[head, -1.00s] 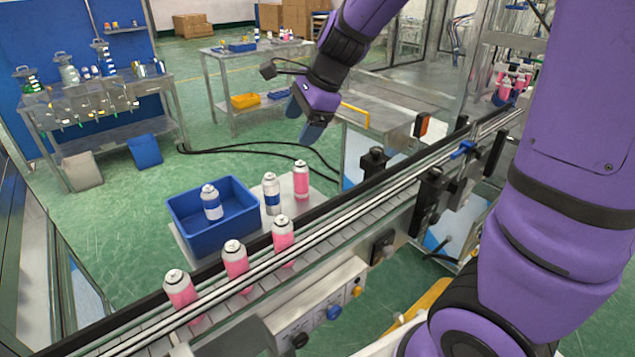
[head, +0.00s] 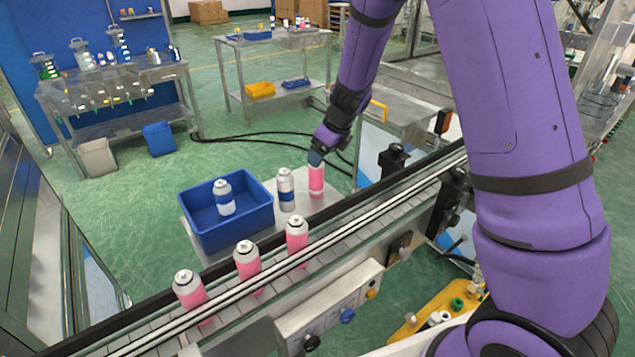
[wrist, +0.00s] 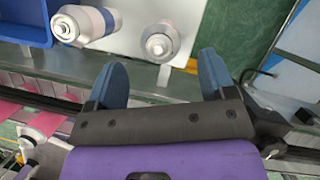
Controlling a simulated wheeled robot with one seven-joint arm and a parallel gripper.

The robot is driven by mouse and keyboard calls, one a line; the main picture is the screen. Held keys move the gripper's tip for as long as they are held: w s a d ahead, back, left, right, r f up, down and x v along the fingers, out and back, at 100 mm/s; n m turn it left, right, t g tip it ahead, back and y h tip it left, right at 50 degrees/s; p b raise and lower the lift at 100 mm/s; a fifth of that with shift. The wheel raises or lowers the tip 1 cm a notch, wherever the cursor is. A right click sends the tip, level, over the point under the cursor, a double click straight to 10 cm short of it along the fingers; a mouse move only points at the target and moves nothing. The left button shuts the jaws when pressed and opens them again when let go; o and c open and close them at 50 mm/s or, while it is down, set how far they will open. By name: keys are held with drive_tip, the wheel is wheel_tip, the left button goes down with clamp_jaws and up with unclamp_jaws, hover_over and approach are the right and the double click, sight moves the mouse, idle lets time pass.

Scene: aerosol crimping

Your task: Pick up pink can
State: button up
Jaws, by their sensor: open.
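A pink can (head: 316,181) with a silver top stands upright on the small metal table, right of a white can with a blue band (head: 286,190). My gripper (head: 317,155) is at the pink can's top in the head view and hides part of it. In the wrist view my gripper (wrist: 161,70) is open, its two blue fingers apart. A can top (wrist: 160,42) shows just beyond the gap between them, seen from above. No grip on it shows. The white can (wrist: 88,24) stands to its left.
The conveyor (head: 345,238) runs along the near side, carrying pink cans (head: 247,262). Its rails lie close to the table.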

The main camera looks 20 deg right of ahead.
sight(316, 176)
drive_tip(key=shift+x, duration=3.1)
drive_tip(key=c, duration=1.2)
